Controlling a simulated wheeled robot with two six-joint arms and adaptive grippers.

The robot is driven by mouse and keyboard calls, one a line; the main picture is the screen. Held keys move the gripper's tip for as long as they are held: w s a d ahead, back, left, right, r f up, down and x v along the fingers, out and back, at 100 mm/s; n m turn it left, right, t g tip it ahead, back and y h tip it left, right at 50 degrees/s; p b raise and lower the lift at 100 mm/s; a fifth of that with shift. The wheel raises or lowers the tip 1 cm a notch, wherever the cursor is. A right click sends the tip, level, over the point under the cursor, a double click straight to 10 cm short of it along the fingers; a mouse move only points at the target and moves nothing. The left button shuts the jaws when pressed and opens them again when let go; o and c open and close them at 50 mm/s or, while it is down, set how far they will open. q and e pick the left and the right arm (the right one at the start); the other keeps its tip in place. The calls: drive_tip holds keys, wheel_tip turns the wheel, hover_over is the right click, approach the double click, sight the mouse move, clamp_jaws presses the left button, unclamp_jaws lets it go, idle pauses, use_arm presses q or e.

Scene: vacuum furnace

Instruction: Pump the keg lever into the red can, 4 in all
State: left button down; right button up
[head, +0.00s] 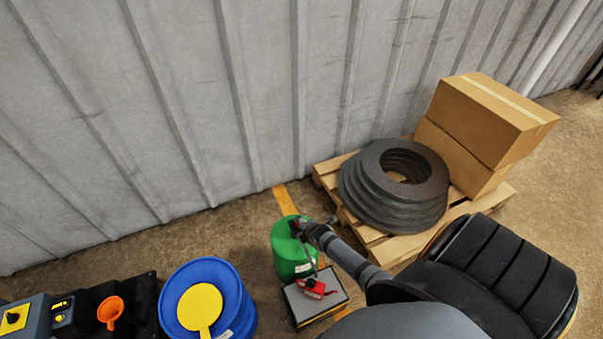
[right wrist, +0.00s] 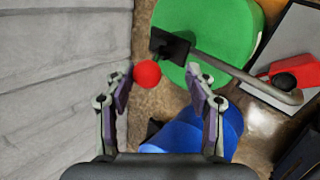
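The green keg (head: 288,258) stands on the floor near the wall. It also shows in the right wrist view (right wrist: 215,20), with a black pump head (right wrist: 170,46) on top. A lever's round red knob (right wrist: 147,73) sticks out beside it. A grey curved spout (right wrist: 240,75) runs from the pump toward the red can (head: 318,288), which has a black cap (right wrist: 284,80). My right gripper (right wrist: 160,78) is open, with the knob between its fingertips, nearer the left finger. I cannot tell whether they touch. My left gripper is not in view.
The can sits on a grey-topped box (head: 305,306) beside the keg. A blue drum (head: 238,305) with a yellow top piece stands to the left, near an orange funnel (head: 110,311). A pallet (head: 392,248) with dark rings (head: 360,200) and cardboard boxes (head: 485,120) stands right. The corrugated wall (head: 200,90) is behind.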

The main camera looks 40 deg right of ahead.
drive_tip(key=shift+w+d+r, duration=0.1)
drive_tip(key=shift+r, duration=0.05)
idle(0.3)
drive_tip(key=v, duration=1.2)
